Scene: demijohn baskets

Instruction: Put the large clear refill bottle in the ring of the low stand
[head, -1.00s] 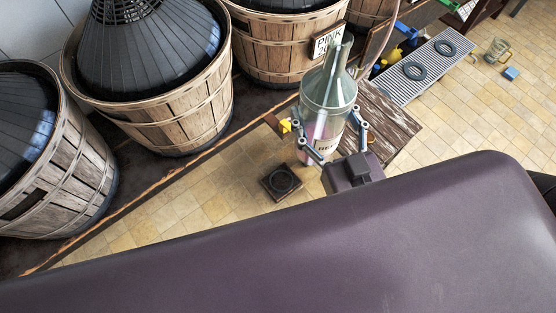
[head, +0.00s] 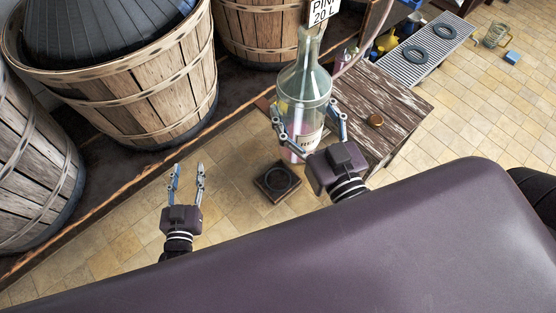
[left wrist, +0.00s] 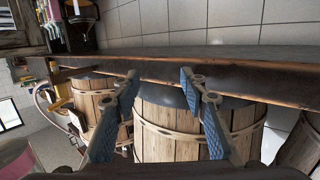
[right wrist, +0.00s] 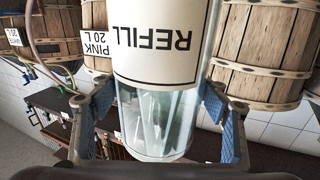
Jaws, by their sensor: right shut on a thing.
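The large clear refill bottle (head: 303,90) is upright in the head view, its lower part in my right gripper (head: 305,128). In the right wrist view, the bottle (right wrist: 160,125) stands between both fingers (right wrist: 160,108), its REFILL label upside down in that picture. The low stand (head: 265,190) is a small dark square block with a round ring (head: 279,180), on the floor side of the dark ledge. The bottle's base shows just above and right of the ring in the picture, apart from it. My left gripper (head: 188,168) is open and empty; its fingers also show in the left wrist view (left wrist: 158,80).
Wooden baskets (head: 155,100) with dark covers stand on the ledge at left and back. A grey grate (head: 425,55) holds two dark rings.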

